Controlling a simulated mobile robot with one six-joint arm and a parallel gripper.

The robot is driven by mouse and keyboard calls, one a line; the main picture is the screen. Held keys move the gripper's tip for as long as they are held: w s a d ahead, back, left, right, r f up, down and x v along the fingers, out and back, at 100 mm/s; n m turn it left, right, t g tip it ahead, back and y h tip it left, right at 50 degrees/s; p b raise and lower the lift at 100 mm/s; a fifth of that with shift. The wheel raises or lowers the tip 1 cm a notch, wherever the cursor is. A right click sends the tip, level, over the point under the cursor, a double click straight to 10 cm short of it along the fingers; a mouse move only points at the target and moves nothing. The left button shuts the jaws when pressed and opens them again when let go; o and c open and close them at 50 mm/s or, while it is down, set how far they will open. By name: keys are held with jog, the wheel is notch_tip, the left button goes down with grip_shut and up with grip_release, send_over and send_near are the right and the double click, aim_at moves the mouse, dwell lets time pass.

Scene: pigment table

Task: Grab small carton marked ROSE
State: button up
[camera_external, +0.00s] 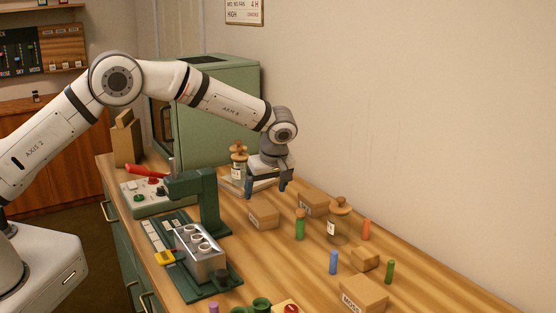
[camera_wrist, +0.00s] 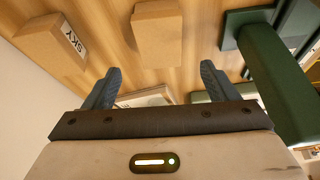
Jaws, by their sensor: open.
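My gripper (camera_external: 267,190) is open and empty above the far part of the table; its two fingers also show in the wrist view (camera_wrist: 160,85). No label that I can read says ROSE. A brown carton (camera_external: 263,214) stands just in front of my gripper; its label is too small to read. It appears ahead of the fingers in the wrist view (camera_wrist: 157,33), with no label visible. A carton marked SKY (camera_wrist: 50,40) lies to its left there, and seems to be the carton (camera_external: 313,203) nearer the wall. A small unmarked-looking carton (camera_external: 365,259) is at the right.
A green press (camera_external: 210,205) stands left of my gripper, with a metal block (camera_external: 200,255) in front. A carton marked MOSS (camera_external: 362,294) is at the front. Corked jars (camera_external: 339,222) and coloured sticks (camera_external: 333,262) stand between. A pale flat thing (camera_wrist: 145,97) lies below the fingers.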

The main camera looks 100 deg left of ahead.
aim_at(263, 207)
jog(key=shift+s+a+f, duration=0.15)
jog(key=shift+a+f, duration=0.1)
jog(key=shift+f, duration=0.1)
jog(key=p+x, duration=0.1)
jog(key=x, duration=0.1)
jog(key=p+x, duration=0.1)
jog(key=x, duration=0.1)
jog(key=p+x, duration=0.1)
jog(key=x, duration=0.2)
jog(key=shift+d+f, duration=0.25)
jog(key=shift+d, duration=0.05)
jog(key=c, duration=1.1)
